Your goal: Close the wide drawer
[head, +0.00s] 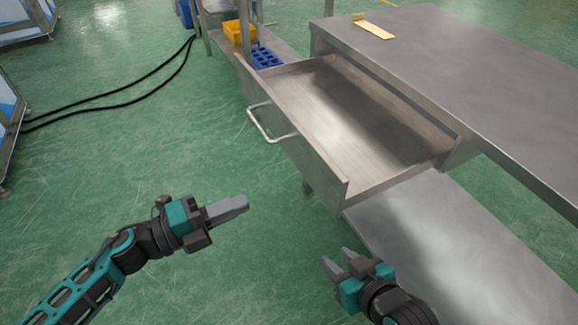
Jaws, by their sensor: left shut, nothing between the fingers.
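The wide drawer (335,105) is a shallow metal drawer, pulled well out from under the steel table (470,70). It looks empty. Its front panel faces left and carries a bar handle (262,128). My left gripper (246,204) is shut and empty, in front of and below the drawer's front panel, apart from the handle. My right gripper (338,262) is near the bottom of the view, below the drawer's near corner and touching nothing that I can see. Its two fingertips show with a gap between them.
A lower metal shelf (450,255) runs under the table. A wooden piece (374,30) lies on the tabletop. A yellow bin (238,32) and a blue rack (265,57) stand behind the drawer. Black cables (110,106) cross the green floor, which is clear before the drawer.

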